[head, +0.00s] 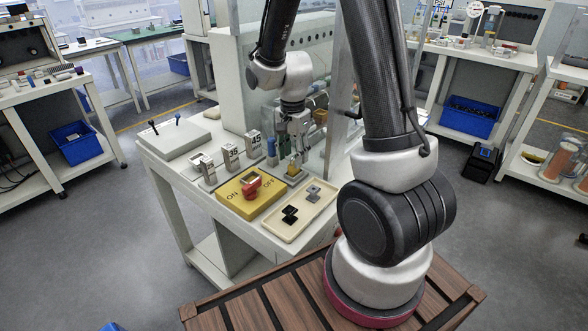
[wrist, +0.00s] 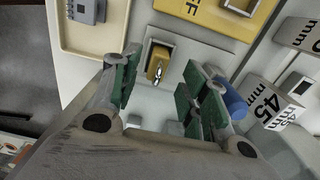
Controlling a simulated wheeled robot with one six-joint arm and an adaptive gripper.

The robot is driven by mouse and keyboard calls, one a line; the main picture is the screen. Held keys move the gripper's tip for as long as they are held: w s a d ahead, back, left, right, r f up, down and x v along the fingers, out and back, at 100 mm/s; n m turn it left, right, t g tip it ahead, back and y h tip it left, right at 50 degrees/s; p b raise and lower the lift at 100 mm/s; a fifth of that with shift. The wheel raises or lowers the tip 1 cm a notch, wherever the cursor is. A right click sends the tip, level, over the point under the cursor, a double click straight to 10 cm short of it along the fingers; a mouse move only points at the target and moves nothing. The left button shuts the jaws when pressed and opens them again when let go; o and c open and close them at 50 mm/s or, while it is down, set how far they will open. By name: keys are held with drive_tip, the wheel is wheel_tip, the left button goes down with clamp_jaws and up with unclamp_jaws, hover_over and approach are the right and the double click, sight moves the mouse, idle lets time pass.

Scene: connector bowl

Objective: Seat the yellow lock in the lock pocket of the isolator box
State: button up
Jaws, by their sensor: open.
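The yellow lock (wrist: 158,65) sits in a small light-rimmed holder in the wrist view, with a shiny metal part toward me. In the head view the lock (head: 294,169) is a small yellow patch under my gripper (head: 296,150). My gripper (wrist: 160,88) is open, its green-padded fingers to either side of the lock's line and apart from it. The isolator box (head: 252,197) is yellow, marked ON and OFF, with a red handle on top. Its edge (wrist: 210,14) shows at the top of the wrist view, with a grey-rimmed rectangular opening; I cannot tell if that is the lock pocket.
A beige tray (head: 285,236) with a black part (head: 290,214) and a grey part (head: 313,193) lies beside the box. Marked gauge blocks (head: 231,156) stand behind it. A blue cylinder (wrist: 232,98) is close to my right finger in the wrist view. A clear panel stands beside the bench.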

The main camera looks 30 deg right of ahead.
sight(293, 164)
drive_tip(key=f, duration=0.3)
drive_tip(key=shift+s+a+f, duration=0.1)
drive_tip(key=shift+s+f, duration=0.1)
drive_tip(key=shift+f, duration=0.2)
clamp_jaws()
drive_tip(key=shift+r, duration=0.1)
